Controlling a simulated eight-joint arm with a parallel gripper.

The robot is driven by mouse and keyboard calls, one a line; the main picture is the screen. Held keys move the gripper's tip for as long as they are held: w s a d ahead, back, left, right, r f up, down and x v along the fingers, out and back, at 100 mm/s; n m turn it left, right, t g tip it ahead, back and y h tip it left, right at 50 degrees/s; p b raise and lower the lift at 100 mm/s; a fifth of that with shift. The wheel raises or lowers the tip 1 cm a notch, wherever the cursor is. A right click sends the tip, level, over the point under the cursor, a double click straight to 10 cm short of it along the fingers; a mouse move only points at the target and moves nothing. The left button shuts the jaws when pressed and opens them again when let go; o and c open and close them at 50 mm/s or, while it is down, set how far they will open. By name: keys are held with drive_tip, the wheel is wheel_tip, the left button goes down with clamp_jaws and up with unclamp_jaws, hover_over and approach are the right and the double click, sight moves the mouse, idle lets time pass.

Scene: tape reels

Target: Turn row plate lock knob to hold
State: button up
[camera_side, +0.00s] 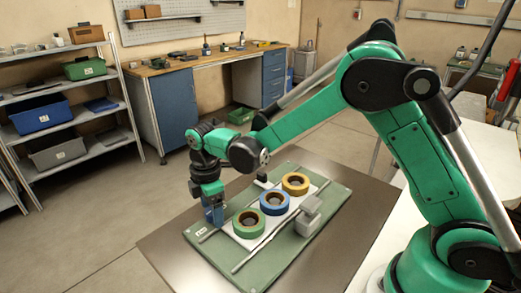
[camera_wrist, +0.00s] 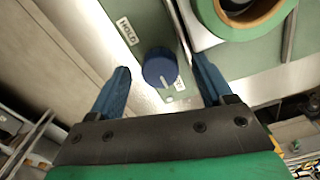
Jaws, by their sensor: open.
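The lock knob (camera_wrist: 158,66) is dark blue and round, with a white mark on its lower edge in the wrist view. The mark faces down the picture, toward a second, partly hidden label (camera_wrist: 180,84). The HOLD label (camera_wrist: 127,31) lies up and left of the knob. My gripper (camera_wrist: 160,62) is open, its blue fingers on either side of the knob with gaps visible. In the side view my gripper (camera_side: 213,213) is low over the left corner of the green board (camera_side: 222,256), hiding the knob. The white row plate (camera_side: 241,243) carries tape reels.
The green reel (camera_side: 249,234) is nearest my gripper and also shows in the wrist view (camera_wrist: 238,28). The blue reel (camera_side: 274,211) and yellow reel (camera_side: 296,192) follow along the row. A grey block (camera_side: 308,223) and a metal rail (camera_side: 255,252) lie right of the reels.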

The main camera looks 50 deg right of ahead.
clamp_jaws()
drive_tip(key=m, duration=0.4)
drive_tip(key=shift+m, duration=0.4)
drive_tip(key=m, duration=0.9)
drive_tip(key=shift+m, duration=2.1)
